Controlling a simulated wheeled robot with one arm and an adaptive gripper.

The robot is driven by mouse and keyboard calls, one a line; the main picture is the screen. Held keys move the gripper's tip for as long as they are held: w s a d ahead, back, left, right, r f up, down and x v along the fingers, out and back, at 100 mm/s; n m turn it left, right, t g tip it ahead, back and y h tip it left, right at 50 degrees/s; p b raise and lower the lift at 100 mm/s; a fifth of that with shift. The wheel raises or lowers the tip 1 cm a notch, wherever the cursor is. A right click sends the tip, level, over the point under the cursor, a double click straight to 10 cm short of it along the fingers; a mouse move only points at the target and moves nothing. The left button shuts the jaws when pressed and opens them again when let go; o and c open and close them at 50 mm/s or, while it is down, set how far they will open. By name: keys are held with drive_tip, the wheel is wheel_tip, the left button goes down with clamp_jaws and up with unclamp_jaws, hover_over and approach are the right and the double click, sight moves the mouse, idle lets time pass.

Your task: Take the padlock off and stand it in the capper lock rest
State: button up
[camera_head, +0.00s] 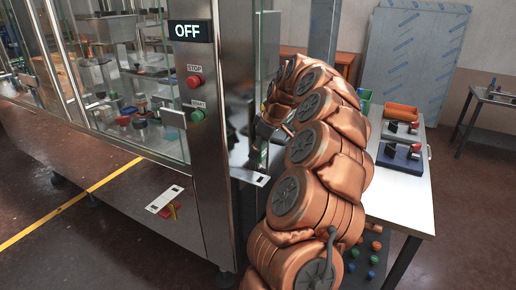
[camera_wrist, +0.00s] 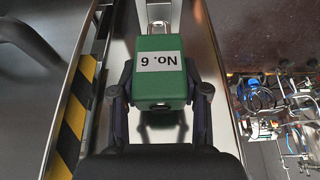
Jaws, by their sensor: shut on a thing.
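A green padlock (camera_wrist: 160,75) with a white "No. 6" label is in the wrist view. My gripper (camera_wrist: 158,92) is shut on its body, one finger on each side. Its metal shackle (camera_wrist: 158,27) points to the top of the picture; I cannot tell whether it still passes through anything. In the head view my copper-coloured arm curves over to the cabinet's right side and largely hides the gripper and padlock. I cannot tell which thing is the capper lock rest.
The glass-fronted machine (camera_head: 213,150) shows an OFF sign (camera_head: 190,31), with red and green buttons below.

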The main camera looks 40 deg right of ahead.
wheel_tip(320, 180, down, 8)
drive_tip(key=b, duration=0.5)
drive_tip(key=shift+r, duration=0.2)
idle(0.6)
drive_tip(key=shift+f+b, duration=0.3)
drive_tip(key=shift+b, duration=0.05)
idle(1.3)
drive_tip(key=o, duration=1.3)
drive_tip(key=v, duration=1.2)
